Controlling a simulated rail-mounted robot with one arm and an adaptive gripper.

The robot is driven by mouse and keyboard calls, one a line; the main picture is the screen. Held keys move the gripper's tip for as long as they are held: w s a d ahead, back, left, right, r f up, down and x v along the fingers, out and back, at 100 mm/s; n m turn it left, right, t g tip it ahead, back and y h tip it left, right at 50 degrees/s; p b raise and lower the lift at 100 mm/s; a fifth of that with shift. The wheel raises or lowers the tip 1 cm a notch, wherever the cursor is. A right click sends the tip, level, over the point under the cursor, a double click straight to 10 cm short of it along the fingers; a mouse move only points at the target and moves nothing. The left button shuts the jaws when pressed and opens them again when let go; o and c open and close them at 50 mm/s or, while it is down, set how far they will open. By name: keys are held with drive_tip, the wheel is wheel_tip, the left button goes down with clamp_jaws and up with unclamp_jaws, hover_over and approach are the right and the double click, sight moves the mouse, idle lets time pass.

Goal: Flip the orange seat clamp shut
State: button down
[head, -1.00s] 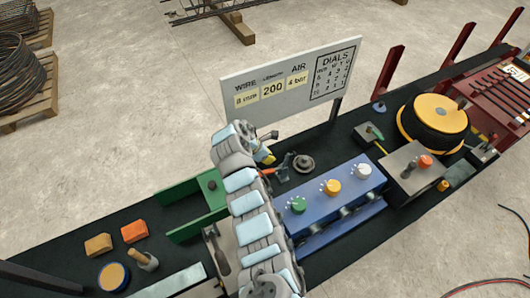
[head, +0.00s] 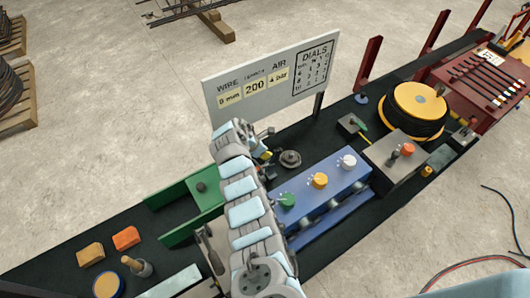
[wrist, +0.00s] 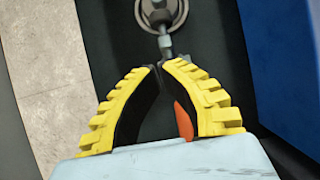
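My gripper (wrist: 160,66) has yellow ribbed fingers with dark inner faces. In the wrist view the fingertips appear close together, with a dark gap widening toward the palm; I cannot tell how far apart they really are. An orange part (wrist: 184,120), apparently of the seat clamp, shows in that gap beside the right finger. A metal rod (wrist: 165,45) lies just beyond the fingertips and leads to a round grey piece (wrist: 162,12). In the head view my arm and gripper hide most of the clamp, so its position is unclear.
A blue dial box (head: 320,193) stands close on the right, and a green bracket (head: 190,232) on the left. A sign board (head: 270,82) rises behind. A round grey disc (head: 290,159) sits near my gripper. Orange blocks (head: 126,238) lie farther left on the dark bench.

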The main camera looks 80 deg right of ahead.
drive_tip(key=shift+s+d+t+y, duration=0.4)
drive_tip(key=shift+d+t+y, duration=0.05)
drive_tip(key=shift+t+y, duration=0.15)
idle(1.0)
